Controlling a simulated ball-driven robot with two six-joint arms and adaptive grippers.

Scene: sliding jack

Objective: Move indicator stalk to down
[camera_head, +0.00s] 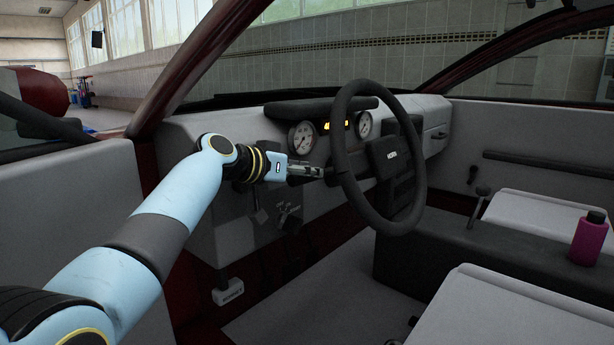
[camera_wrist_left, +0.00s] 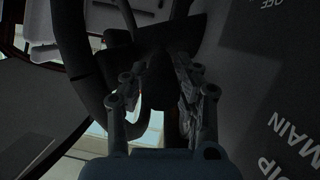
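My left gripper (camera_head: 318,172) is just left of the steering wheel (camera_head: 343,185) rim, in front of the dashboard. In the left wrist view its two fingers (camera_wrist_left: 163,72) stand apart, pointing toward the wheel (camera_wrist_left: 75,45). A dark shape (camera_wrist_left: 157,92), which may be the indicator stalk, shows in the gap between the fingers. It is too dark to tell whether the fingers touch it. In the head view the stalk cannot be made out clearly beside the gripper tip and wheel rim. My right gripper is not in view.
Round gauges (camera_head: 302,137) sit behind the wheel. A panel with lettering (camera_wrist_left: 290,130) lies close on the right in the left wrist view. Small levers (camera_head: 287,214) hang below the dash. A gear lever (camera_head: 481,203) and purple bottle (camera_head: 588,240) are at right.

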